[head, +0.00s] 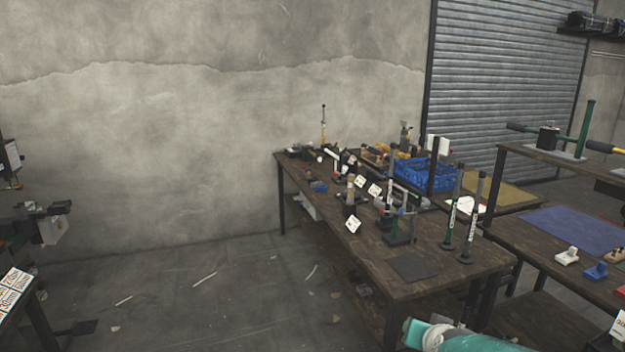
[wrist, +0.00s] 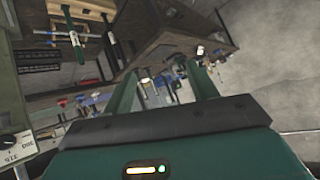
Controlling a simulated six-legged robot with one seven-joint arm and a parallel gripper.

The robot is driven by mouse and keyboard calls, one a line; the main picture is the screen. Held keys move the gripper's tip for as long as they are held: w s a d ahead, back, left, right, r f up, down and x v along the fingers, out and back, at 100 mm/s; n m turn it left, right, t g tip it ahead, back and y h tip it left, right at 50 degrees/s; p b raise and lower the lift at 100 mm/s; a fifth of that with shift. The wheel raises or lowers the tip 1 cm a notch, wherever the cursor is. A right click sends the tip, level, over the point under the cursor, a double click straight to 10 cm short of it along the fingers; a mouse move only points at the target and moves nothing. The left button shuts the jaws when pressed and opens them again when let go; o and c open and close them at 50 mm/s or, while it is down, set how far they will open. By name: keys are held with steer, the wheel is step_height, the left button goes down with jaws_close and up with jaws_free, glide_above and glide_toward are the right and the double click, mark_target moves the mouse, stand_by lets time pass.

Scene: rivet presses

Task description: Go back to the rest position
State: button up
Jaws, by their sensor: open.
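My gripper (wrist: 162,78) shows in the wrist view with its two green fingers spread apart. Nothing is between them; they are in the air. The wrist view is strongly tilted, with a workbench and its tools beyond the fingertips and bare floor at the right. In the head view a teal and white part of my arm shows at the bottom edge, in front of the near end of the wooden workbench (head: 470,262). My fingers cannot be made out in the head view.
Presses and small tools crowd the workbench, with a blue crate (head: 422,172) towards its back. A second bench with a blue mat (head: 575,228) stands at the right. Another bench edge is at the far left. The floor (head: 200,290) between is open, with scattered scraps.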

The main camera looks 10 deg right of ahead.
steer(key=s+a+r+n+g+y, duration=0.1)
steer(key=s+a+r+n+g, duration=0.1)
steer(key=s+a, duration=0.5)
steer(key=s+a+r+n+g+y, duration=0.2)
steer(key=s+a+r+n, duration=0.2)
steer(key=s+a, duration=0.3)
steer(key=shift+s+a+r+n, duration=0.25)
steer(key=shift+a+r, duration=0.25)
steer(key=shift+a, duration=0.65)
steer(key=c, duration=0.5)
steer(key=shift+d, duration=0.1)
steer(key=shift+d, duration=0.1)
